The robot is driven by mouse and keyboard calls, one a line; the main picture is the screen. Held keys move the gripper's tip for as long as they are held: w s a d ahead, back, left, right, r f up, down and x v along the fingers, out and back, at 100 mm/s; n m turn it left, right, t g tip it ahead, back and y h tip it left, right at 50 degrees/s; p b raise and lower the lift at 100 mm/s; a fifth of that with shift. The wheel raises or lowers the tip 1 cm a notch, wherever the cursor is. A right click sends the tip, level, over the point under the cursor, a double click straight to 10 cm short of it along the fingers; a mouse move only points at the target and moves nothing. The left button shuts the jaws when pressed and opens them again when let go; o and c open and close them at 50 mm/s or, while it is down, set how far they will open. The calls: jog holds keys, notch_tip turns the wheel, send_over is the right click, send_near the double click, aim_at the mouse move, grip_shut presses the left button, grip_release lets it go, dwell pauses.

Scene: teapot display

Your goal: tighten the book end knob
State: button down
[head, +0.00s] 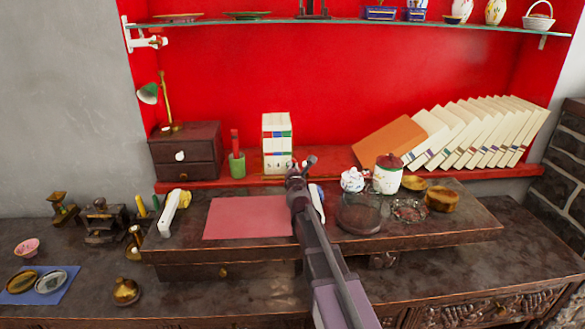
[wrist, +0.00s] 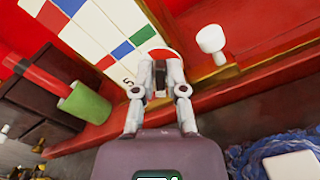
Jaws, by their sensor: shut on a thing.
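My gripper (head: 296,170) is in front of the block of white books (head: 277,133) on the red shelf. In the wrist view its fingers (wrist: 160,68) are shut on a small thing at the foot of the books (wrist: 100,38). This looks like the book end knob, but the fingers hide most of it, and I cannot tell how far it is turned. A white knob (wrist: 211,39) stands free to the right of the fingers.
A green cup (head: 237,165) with a red stick stands left of the books, beside a dark drawer box (head: 186,150). A white teapot (head: 352,180) and a lidded jar (head: 388,174) stand to the right. A pink mat (head: 248,218) lies on the raised board, bare.

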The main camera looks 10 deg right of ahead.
jog(key=m, duration=0.5)
jog(key=shift+d+f+m, duration=0.1)
jog(key=shift+m, duration=0.2)
jog(key=m, duration=0.5)
jog(key=shift+f, duration=0.1)
jog(key=c, duration=0.7)
grip_release()
jog(key=shift+c, duration=0.2)
jog(key=shift+s+a, duration=0.2)
jog(key=shift+s, duration=1.8)
jog(key=shift+s+a, duration=0.25)
jog(key=shift+s, duration=1.7)
jog(key=shift+s+a, duration=0.2)
jog(key=shift+s, duration=1.8)
